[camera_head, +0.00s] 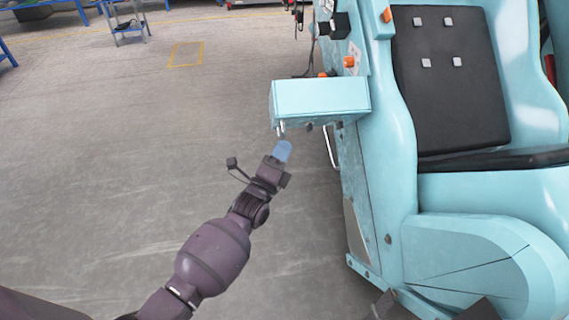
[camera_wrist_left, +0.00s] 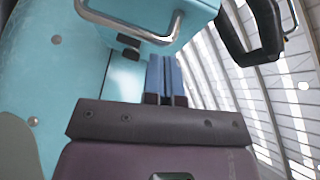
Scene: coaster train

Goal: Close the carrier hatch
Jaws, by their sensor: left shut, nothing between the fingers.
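The carrier (camera_head: 375,190) is a light teal vehicle on the right in the head view. A teal box-like panel, which looks like the hatch (camera_head: 320,97), sticks out to the left from its side. A bent metal handle (camera_wrist_left: 140,30) shows under teal bodywork at the top of the left wrist view. My left gripper (camera_head: 282,151) has blue fingertips and is just below the panel's front left corner, seemingly without touching it. Its fingers (camera_wrist_left: 165,78) are together and empty. The panel's hinge and underside are mostly hidden in the head view.
A black padded seat (camera_head: 450,80) is inside the carrier on the right. Orange knobs (camera_head: 349,62) and a black box (camera_head: 340,26) sit behind the panel. The grey floor (camera_head: 110,150) to the left is clear. A blue stand (camera_head: 128,22) is far back.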

